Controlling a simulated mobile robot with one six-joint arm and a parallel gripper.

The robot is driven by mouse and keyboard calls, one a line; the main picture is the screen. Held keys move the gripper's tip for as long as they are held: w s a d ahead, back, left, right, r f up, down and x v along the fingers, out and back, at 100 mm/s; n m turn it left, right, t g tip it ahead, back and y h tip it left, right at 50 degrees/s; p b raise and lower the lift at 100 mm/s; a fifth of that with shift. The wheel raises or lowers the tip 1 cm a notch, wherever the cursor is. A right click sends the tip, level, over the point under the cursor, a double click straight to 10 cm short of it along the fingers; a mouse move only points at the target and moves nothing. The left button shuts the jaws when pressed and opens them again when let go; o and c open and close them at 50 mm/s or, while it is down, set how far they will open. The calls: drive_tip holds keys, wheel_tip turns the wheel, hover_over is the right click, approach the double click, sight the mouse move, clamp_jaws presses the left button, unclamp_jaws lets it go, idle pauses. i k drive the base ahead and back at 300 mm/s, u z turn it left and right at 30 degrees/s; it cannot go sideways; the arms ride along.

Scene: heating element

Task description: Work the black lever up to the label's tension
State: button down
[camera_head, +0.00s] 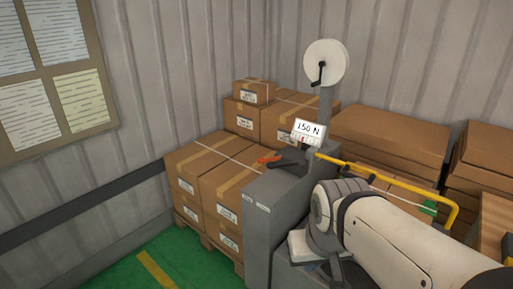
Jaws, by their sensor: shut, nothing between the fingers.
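A grey strapping machine (273,215) stands in front of strapped cartons. A dark lever-like part (289,160) lies low on its top, beside a short orange part (268,158); I cannot tell its exact angle. A white label (308,128) above it reads "150 N". A small scale strip with a red mark sits under that number, too small to read. My white arm reaches in from the lower right, with its rounded joint in front of the machine's right side. My gripper's fingers cannot be made out; the arm and the frame's lower edge hide that area.
Strapped cartons (190,163) stand on a pallet (222,257) behind and left of the machine. More cartons (393,140) are stacked at right. A yellow bar (400,187) runs right from the machine. A white reel (325,63) tops its post. Green floor (190,270) is clear at lower left.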

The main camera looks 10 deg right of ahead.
sight(271, 165)
drive_tip(key=u, duration=0.05)
drive_tip(key=i, duration=0.95)
drive_tip(key=z, duration=0.1)
